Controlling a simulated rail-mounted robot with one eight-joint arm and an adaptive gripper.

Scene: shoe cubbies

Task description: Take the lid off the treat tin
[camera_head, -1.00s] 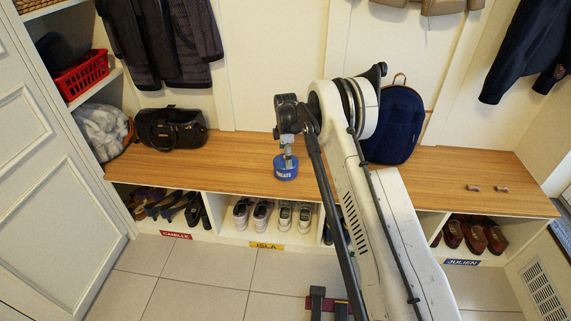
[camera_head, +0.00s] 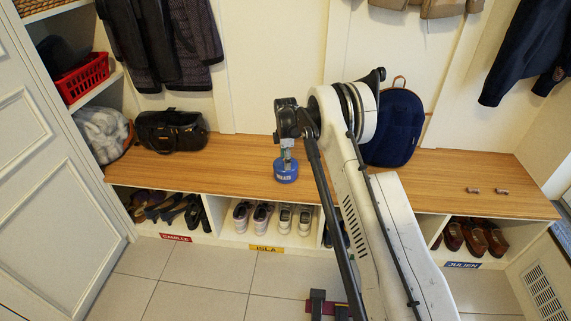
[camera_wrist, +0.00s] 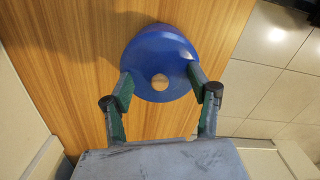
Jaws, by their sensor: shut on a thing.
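The blue treat tin (camera_head: 286,174) stands on the wooden bench, with white lettering on its front. My gripper (camera_head: 286,158) points down at it from above.
The bench top (camera_head: 235,165) is clear around the tin. A black bag (camera_head: 170,130) sits to the left and a navy backpack (camera_head: 396,125) to the right, behind my arm. Two small brown items (camera_head: 488,190) lie at the right end. Shoes fill the cubbies below.

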